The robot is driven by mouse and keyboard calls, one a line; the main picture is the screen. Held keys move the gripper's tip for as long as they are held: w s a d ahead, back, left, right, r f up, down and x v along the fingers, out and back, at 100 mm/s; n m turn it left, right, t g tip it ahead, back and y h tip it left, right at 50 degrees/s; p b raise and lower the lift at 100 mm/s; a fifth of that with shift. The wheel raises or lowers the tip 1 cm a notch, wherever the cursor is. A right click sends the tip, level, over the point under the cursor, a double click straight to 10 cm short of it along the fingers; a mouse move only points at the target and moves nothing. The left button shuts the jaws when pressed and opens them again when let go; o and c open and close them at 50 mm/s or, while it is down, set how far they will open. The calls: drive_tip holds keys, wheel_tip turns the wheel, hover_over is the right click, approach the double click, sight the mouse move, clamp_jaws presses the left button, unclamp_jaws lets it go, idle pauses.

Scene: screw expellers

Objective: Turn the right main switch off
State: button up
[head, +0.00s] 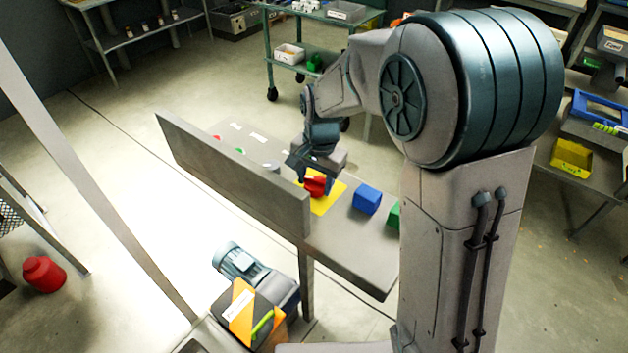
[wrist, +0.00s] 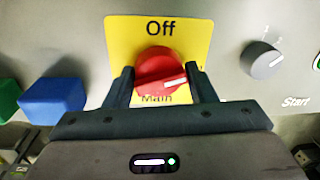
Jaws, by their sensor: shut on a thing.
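The right main switch is a red rotary knob (wrist: 158,70) on a yellow plate (wrist: 120,38) marked "Off" above and "Main" below. Its white mark points right and slightly up in the wrist view, not straight at "Off". My gripper (wrist: 160,80) is shut on the knob, one finger on each side. In the head view the red knob (head: 316,187) shows under my gripper (head: 318,172), with the yellow plate (head: 329,203) around it. The fingers hide part of the "Main" label.
A blue block-shaped control (wrist: 52,97) and a green one (wrist: 8,97) sit left of the plate in the wrist view. A grey selector knob (wrist: 262,58) and a "Start" label are to the right. An upright grey board (head: 235,175) stands along the panel's edge.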

drive_tip(key=n, duration=0.3)
drive_tip(key=shift+d+n+b, duration=0.1)
drive_tip(key=shift+n+b, duration=0.2)
drive_tip(key=shift+b, duration=0.05)
drive_tip(key=n, duration=0.3)
drive_tip(key=shift+n+g, duration=0.3)
drive_tip(key=shift+g, duration=0.1)
drive_tip(key=n, duration=0.3)
drive_tip(key=shift+w+n, duration=0.1)
drive_tip(key=shift+n, duration=1.8)
drive_tip(key=shift+w+r, duration=0.1)
drive_tip(key=o, duration=0.9)
drive_tip(key=shift+d, duration=0.15)
